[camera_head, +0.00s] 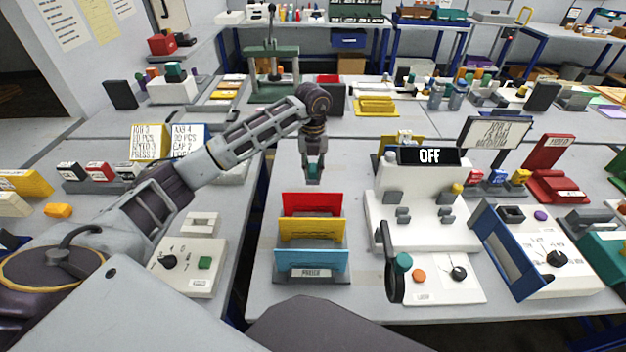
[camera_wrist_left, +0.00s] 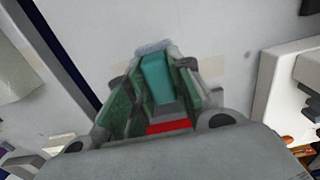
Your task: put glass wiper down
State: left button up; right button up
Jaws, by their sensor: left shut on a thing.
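My left gripper (camera_head: 313,165) reaches in from the left with its fingers pointing down. It is shut on the glass wiper (camera_head: 314,172), a small teal block low between the fingertips. In the left wrist view, the wiper (camera_wrist_left: 156,78) sits between the green finger pads (camera_wrist_left: 155,95), with a pale grey edge at its far end. The wiper is over the bare table, just behind the rack of coloured plates; I cannot tell whether it touches the table. My right gripper is not in view.
The rack holds red (camera_head: 313,203), yellow (camera_head: 312,229) and blue (camera_head: 311,261) plates in front of the gripper. A white machine with an "OFF" display (camera_head: 428,156) stands to the right. Bare table (camera_head: 347,178) lies between them. A green press (camera_head: 272,72) stands behind.

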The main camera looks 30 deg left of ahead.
aim_at(313, 179)
pick_arm(q)
jog(key=shift+f, duration=0.35)
jog(key=shift+f, duration=1.9)
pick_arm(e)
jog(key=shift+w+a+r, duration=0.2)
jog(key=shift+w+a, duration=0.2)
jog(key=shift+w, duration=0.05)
pick_arm(q)
jog(key=shift+f, duration=0.1)
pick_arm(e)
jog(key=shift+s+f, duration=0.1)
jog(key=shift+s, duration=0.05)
pick_arm(q)
jog(key=o, duration=0.9)
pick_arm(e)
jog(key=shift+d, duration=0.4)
